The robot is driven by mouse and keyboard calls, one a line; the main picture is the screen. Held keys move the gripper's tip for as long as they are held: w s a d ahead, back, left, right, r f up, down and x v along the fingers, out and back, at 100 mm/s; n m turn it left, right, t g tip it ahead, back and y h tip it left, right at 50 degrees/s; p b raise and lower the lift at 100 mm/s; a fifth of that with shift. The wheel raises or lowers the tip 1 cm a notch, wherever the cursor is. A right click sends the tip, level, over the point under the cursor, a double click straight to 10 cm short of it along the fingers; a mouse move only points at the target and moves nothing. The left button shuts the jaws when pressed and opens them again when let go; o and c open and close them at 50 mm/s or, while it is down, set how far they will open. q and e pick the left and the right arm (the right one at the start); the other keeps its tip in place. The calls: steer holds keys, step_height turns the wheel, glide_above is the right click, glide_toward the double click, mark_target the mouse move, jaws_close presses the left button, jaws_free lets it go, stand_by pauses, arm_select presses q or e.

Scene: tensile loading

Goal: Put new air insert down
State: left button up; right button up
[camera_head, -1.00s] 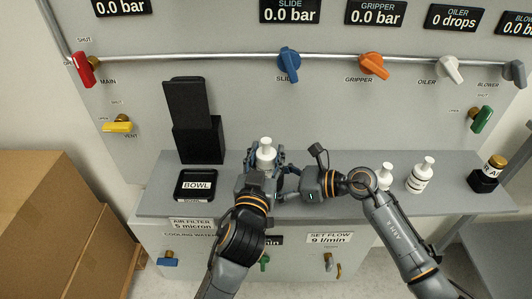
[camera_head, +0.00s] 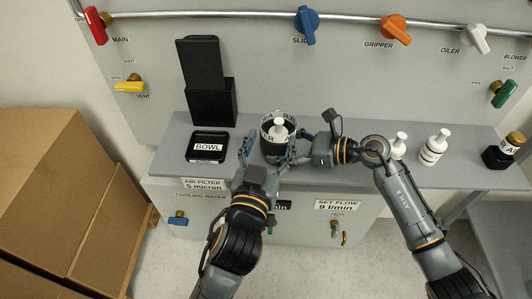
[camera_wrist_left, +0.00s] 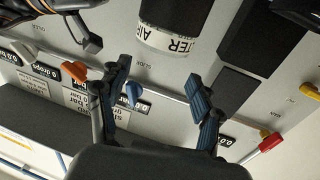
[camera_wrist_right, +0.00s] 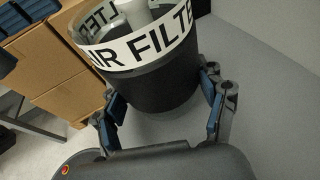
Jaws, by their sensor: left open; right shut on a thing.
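The white air insert (camera_head: 279,127) stands upright inside a black cup (camera_head: 275,153) with a label band above the grey shelf. In the right wrist view the cup (camera_wrist_right: 160,88) reads AIR FILTER, and the insert's white top (camera_wrist_right: 140,12) shows inside its clear rim. My right gripper (camera_head: 297,150) is shut on the cup from the right; its fingers flank the cup in its wrist view (camera_wrist_right: 163,104). My left gripper (camera_head: 266,155) is open and empty on the near side of the cup. The cup (camera_wrist_left: 165,32) is ahead of its spread fingers (camera_wrist_left: 158,76). The insert's lower part is hidden.
A black tray labelled BOWL (camera_head: 209,147) lies left of the cup, before a tall black holder (camera_head: 211,100). White bottle-like pieces (camera_head: 433,147) and a dark jar (camera_head: 502,152) stand on the right. Valve handles (camera_head: 306,25) line the panel. Cardboard boxes (camera_head: 60,190) are at left.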

arm_select(q)
steer(key=s, duration=0.3)
steer(key=shift+s+a+r, duration=0.1)
steer(key=shift+s+a, duration=0.1)
steer(key=shift+a, duration=0.15)
arm_select(e)
steer(key=o, duration=0.9)
steer(key=shift+o, duration=0.2)
steer(key=shift+d, duration=0.1)
